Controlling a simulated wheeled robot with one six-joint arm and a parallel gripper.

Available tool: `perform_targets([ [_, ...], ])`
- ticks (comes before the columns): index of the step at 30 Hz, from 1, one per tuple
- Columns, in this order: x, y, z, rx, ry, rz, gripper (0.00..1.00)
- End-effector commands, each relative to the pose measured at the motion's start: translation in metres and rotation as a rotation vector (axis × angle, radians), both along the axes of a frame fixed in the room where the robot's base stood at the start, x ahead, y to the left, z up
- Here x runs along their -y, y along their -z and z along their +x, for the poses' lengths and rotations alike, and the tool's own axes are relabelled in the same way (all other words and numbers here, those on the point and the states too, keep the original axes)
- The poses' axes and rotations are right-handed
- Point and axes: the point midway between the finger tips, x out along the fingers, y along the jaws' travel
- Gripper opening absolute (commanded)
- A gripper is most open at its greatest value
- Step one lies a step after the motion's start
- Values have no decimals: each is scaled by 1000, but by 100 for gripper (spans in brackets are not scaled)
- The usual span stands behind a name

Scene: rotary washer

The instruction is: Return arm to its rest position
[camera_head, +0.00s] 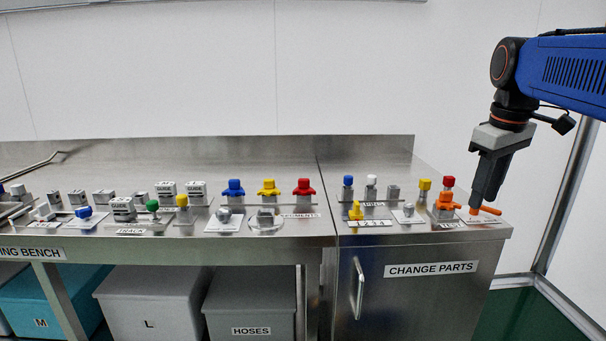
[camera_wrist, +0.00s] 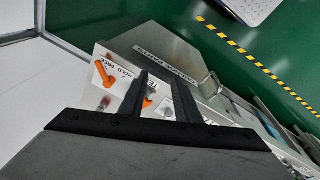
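My gripper (camera_head: 476,206) hangs from the blue arm at the right, pointing down at the right end of the steel bench. In the wrist view my gripper (camera_wrist: 161,77) shows two dark fingers apart, with bench surface and a label visible between them and nothing held. An orange handle (camera_head: 490,210) lies right by the fingertips in the head view. In the wrist view an orange lever (camera_wrist: 104,74) sits on a white plate, left of the fingers and apart from them. Whether the fingers touch anything is hard to tell.
The steel bench carries several small fixtures, including an orange one with a red top (camera_head: 446,203) just left of my gripper. Below are a cabinet marked CHANGE PARTS (camera_head: 420,290) and grey bins (camera_head: 250,300). Above the bench is clear space before a white wall.

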Motion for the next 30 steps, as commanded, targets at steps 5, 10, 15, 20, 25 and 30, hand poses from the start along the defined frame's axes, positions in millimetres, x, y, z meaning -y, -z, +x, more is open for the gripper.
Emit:
perform_targets([
  [5, -29, 44, -44, 57, 87, 19, 30],
  [10, -51, 92, -84, 113, 174, 46, 30],
  [15, -69, 145, -124, 166, 259, 83, 30],
  [20, -80, 193, -157, 208, 331, 121, 30],
  [25, -87, 225, -177, 235, 379, 150, 30],
  [30, -88, 235, -182, 244, 395, 160, 30],
])
